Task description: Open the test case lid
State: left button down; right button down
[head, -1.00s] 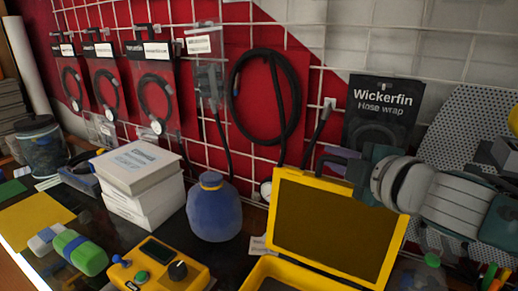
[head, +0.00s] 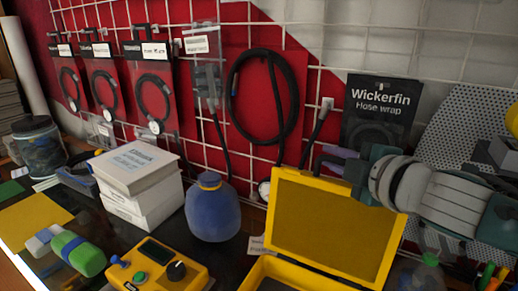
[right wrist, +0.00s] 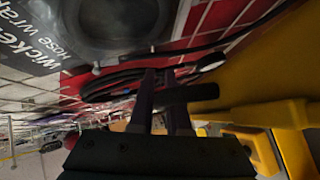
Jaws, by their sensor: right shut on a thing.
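The yellow test case stands at the front right in the head view. Its lid (head: 332,230) is raised and stands open, with the inner face toward me. The case base (head: 262,268) shows only partly at the bottom edge. My right gripper (head: 337,163) comes in from the right, at the lid's upper edge. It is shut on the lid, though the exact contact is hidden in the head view. In the right wrist view my fingers (right wrist: 165,105) meet a dark bar beside the yellow lid (right wrist: 250,75). My left gripper is not in view.
Left of the case stand a blue bottle (head: 212,207), a yellow meter (head: 157,268) and stacked white boxes (head: 140,185). A wire grid with hanging hoses (head: 265,95) and a Wickerfin hose wrap pack (head: 378,115) is close behind the lid.

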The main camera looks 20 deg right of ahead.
aim_at(319, 158)
jog(key=shift+a, duration=0.15)
jog(key=shift+s+a+r+n+t+b, duration=0.1)
jog(key=shift+s+a+n+t+b, duration=0.25)
jog(key=shift+s+a+b, duration=0.35)
jog(key=shift+s+a+r+p, duration=0.45)
jog(key=shift+s+a+r, duration=0.15)
jog(key=shift+s+a, duration=0.3)
jog(key=c, duration=1.2)
grip_release()
jog(key=shift+w, duration=0.15)
jog(key=shift+o, duration=0.2)
